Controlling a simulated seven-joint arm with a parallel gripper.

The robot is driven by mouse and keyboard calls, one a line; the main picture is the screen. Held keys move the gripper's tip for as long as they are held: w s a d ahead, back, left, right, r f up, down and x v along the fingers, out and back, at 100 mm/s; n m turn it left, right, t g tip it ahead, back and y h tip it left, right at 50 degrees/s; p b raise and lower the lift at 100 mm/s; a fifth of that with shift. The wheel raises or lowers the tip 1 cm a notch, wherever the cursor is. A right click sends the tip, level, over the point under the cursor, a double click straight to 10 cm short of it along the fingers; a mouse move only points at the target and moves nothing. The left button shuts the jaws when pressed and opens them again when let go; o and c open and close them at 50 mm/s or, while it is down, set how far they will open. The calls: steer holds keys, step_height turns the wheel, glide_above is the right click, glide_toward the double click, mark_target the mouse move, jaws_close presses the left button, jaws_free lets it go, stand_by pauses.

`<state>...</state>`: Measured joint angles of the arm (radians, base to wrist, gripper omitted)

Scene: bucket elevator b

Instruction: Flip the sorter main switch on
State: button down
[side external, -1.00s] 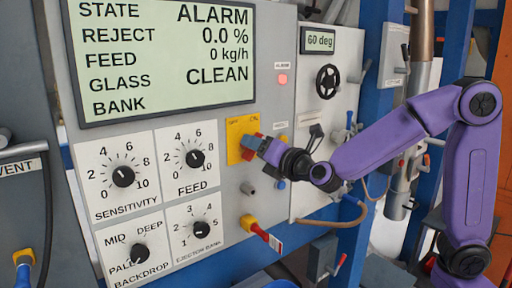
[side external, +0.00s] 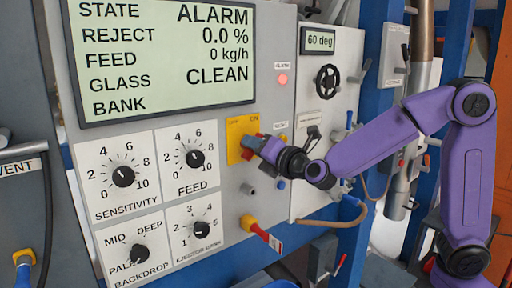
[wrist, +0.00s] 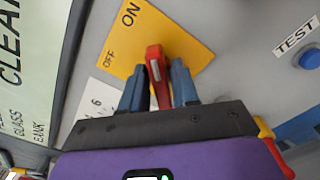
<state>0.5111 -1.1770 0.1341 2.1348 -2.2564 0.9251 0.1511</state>
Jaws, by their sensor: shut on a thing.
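The sorter main switch has a yellow plate (side external: 236,128) on the grey panel, right of the display's lower corner. In the wrist view the plate (wrist: 178,38) reads ON and OFF. The red switch handle (wrist: 155,62) stands out from it between my two blue fingers. My gripper (wrist: 160,85) is shut on this handle, one finger on each side. In the side view my gripper (side external: 257,147) meets the plate from the right and covers much of the handle. Which label the handle is set to is hard to tell.
The display (side external: 160,60) reads ALARM and a red lamp (side external: 282,79) is lit. A blue TEST button (wrist: 309,59) lies right of the switch. A red-and-yellow handle (side external: 260,233) sticks out below. Dials, including FEED (side external: 195,159), lie to the left.

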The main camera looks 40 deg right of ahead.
steer(key=c, duration=0.9)
jaws_free()
steer(key=shift+o, duration=0.2)
steer(key=s, duration=1.7)
steer(key=shift+s, duration=0.25)
